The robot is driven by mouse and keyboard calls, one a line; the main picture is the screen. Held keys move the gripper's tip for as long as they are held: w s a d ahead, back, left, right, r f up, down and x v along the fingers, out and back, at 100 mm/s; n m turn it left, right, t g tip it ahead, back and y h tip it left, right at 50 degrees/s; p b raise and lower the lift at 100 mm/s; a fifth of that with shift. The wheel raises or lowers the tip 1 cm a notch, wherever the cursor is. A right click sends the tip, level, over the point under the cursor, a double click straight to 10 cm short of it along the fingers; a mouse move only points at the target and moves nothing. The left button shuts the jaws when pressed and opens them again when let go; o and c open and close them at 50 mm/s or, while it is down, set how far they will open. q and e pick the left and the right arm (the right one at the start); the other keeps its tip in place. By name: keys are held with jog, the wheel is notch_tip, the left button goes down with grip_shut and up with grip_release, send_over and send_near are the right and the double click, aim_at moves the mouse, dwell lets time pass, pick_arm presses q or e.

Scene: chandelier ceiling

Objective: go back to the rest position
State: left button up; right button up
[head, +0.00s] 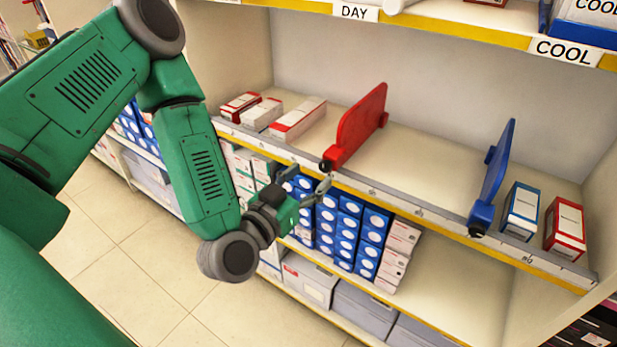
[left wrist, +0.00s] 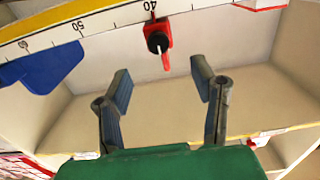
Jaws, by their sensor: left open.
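My left gripper (head: 308,178) is in front of the shelf unit, close to the front edge of the middle shelf and a little below and left of the red divider's foot. The left wrist view shows its two fingers (left wrist: 162,82) spread apart with nothing between them. My right gripper is not in view.
The middle shelf's ruled front edge (head: 415,213) is near the gripper. Red-and-white boxes (head: 298,118) lie left of the red divider. A blue box (head: 521,211) and a red box (head: 565,228) stand right of the blue one. Floor (head: 130,235) is clear at left.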

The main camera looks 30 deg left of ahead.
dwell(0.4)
pick_arm(q)
jog(key=s+d+f+m+g+h, duration=0.1)
jog(key=s+d+f+g, duration=0.2)
jog(key=s+f+g, duration=0.35)
jog(key=s+d+f+m+g+h, duration=0.1)
jog(key=s+d+f+g+h, duration=0.15)
jog(key=f, duration=0.75)
jog(key=s+a+f+n+g+y, duration=0.1)
jog(key=s+a+f+g+y, duration=0.1)
jog(key=s, duration=0.6)
jog(key=s+a+f+g+y, duration=0.2)
jog(key=s+a+f+g, duration=0.2)
jog(key=s, duration=0.4)
jog(key=shift+a+f+n+g, duration=0.4)
jog(key=shift+f+g, duration=0.3)
jog(key=shift+g, duration=0.5)
jog(key=shift+w, duration=0.15)
